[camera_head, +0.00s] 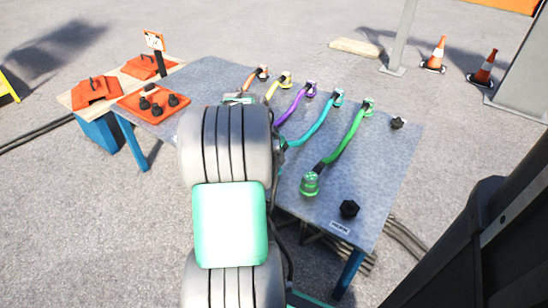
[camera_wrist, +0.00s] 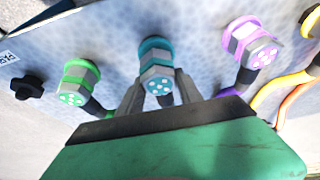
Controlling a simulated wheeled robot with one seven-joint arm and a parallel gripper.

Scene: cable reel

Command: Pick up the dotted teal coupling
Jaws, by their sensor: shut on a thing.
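The teal coupling (camera_wrist: 156,70) is in the middle of the wrist view, with a teal ring at its top and light dots on its grey-blue end face. My gripper (camera_wrist: 158,92) has one finger on each side of it and is shut on it. I cannot tell whether it is clear of the table. In the head view a teal cable (camera_head: 313,121) runs from a far teal fitting (camera_head: 338,97) to behind my arm, which hides my gripper and the held coupling.
A dotted green coupling (camera_wrist: 76,83) is left of my gripper and a dotted purple one (camera_wrist: 250,49) is right. The grey table (camera_head: 375,165) also bears a black knob (camera_head: 349,208) and several coloured cables. Orange panels (camera_head: 97,92) are at the left.

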